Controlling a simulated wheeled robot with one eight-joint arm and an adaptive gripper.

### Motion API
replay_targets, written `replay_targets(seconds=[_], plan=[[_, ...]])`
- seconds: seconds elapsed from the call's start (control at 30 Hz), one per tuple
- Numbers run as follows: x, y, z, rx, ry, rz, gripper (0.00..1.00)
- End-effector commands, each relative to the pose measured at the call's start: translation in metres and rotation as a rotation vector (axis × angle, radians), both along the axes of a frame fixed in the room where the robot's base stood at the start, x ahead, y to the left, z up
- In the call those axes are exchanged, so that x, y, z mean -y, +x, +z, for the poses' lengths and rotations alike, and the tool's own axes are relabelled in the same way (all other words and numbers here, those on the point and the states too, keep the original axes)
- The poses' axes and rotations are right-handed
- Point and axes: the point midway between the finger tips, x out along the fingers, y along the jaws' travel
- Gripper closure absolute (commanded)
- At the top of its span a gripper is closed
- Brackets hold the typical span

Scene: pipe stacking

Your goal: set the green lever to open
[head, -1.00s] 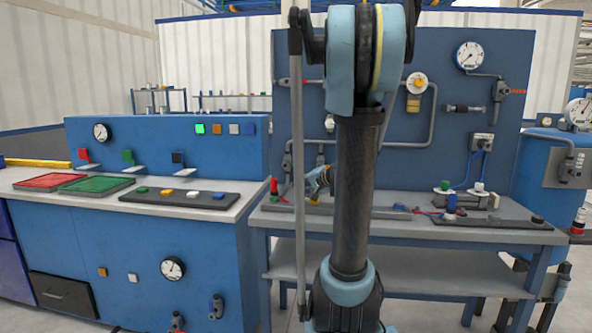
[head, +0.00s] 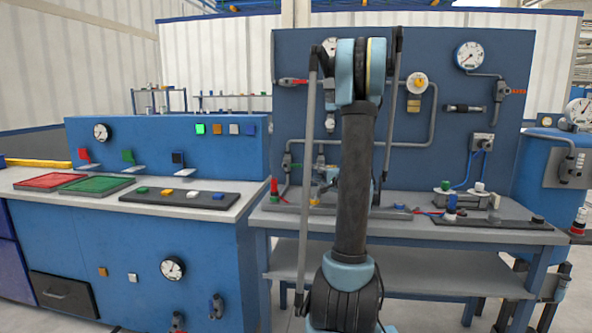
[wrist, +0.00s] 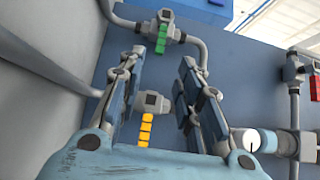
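The green lever (wrist: 161,38) sits on a grey valve in a pipe on the blue panel, near the top middle of the wrist view. My gripper (wrist: 159,64) is open and empty, with a wide gap between its two blue-grey fingers. In the picture the green lever lies beyond the fingertips, roughly centred between them, and nothing touches it. In the head view my gripper (head: 327,176) is mostly hidden behind my arm, low in front of the panel. I cannot make out the green lever there.
A yellow lever (wrist: 146,128) on another valve shows between the fingers. A white round fitting (wrist: 246,141) and a pipe are at the right, with a red part (wrist: 315,88) at the edge. The grey bench (head: 480,234) stands below the panel (head: 300,50).

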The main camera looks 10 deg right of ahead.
Motion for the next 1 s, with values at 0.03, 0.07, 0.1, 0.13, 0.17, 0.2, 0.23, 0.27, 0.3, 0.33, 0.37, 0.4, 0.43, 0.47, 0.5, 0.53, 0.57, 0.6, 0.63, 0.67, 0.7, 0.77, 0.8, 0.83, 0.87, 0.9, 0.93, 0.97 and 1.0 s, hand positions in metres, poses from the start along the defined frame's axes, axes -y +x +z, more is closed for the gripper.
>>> replay_targets(seconds=[0.03, 0.07, 0.1, 0.13, 0.17, 0.2, 0.23, 0.27, 0.3, 0.33, 0.37, 0.4, 0.43, 0.47, 0.5, 0.53, 0.57, 0.6, 0.63, 0.67, 0.7, 0.77, 0.8, 0.83, 0.87, 0.9, 0.93, 0.97, 1.0], plan=[[-0.006, 0.009, 0.000, 0.000, 0.000, 0.005, 0.68], [-0.008, 0.013, 0.000, 0.000, 0.000, 0.004, 0.68], [-0.011, 0.019, 0.000, 0.000, 0.000, 0.004, 0.68], [-0.014, 0.024, 0.000, -0.001, 0.000, 0.005, 0.68], [-0.016, 0.029, 0.000, -0.001, 0.000, 0.004, 0.68], [-0.019, 0.035, 0.000, 0.000, -0.001, 0.004, 0.68], [-0.022, 0.040, 0.000, 0.000, -0.001, 0.004, 0.68], [-0.024, 0.045, 0.000, 0.000, -0.001, 0.004, 0.68], [-0.027, 0.051, 0.000, 0.000, -0.001, 0.003, 0.68], [-0.030, 0.056, 0.000, 0.000, -0.001, 0.004, 0.68], [-0.032, 0.061, 0.000, 0.000, -0.001, 0.004, 0.68], [-0.035, 0.067, 0.000, 0.000, -0.001, 0.003, 0.68], [-0.038, 0.071, 0.000, 0.000, -0.001, 0.003, 0.68], [-0.040, 0.076, 0.000, 0.000, -0.001, 0.004, 0.68], [-0.043, 0.082, 0.000, 0.000, -0.001, 0.004, 0.68], [-0.045, 0.087, 0.000, 0.000, -0.001, 0.003, 0.68], [-0.047, 0.092, 0.000, 0.000, -0.001, 0.003, 0.68], [-0.051, 0.097, 0.000, 0.000, -0.001, 0.003, 0.68], [-0.053, 0.101, 0.000, 0.000, -0.001, 0.003, 0.68], [-0.055, 0.105, 0.000, 0.000, -0.001, 0.003, 0.68], [-0.057, 0.109, 0.000, 0.000, -0.001, 0.002, 0.68], [-0.060, 0.116, 0.000, 0.000, -0.001, 0.002, 0.68], [-0.061, 0.119, 0.000, 0.000, -0.001, 0.002, 0.68], [-0.062, 0.121, 0.000, 0.000, -0.001, 0.002, 0.68], [-0.063, 0.123, 0.000, 0.000, -0.001, 0.002, 0.68], [-0.064, 0.125, 0.000, 0.000, -0.001, 0.001, 0.68], [-0.065, 0.126, 0.000, 0.000, -0.001, 0.001, 0.68], [-0.065, 0.127, 0.000, 0.000, -0.001, 0.001, 0.68], [-0.065, 0.128, 0.000, 0.000, -0.001, 0.000, 0.68]])
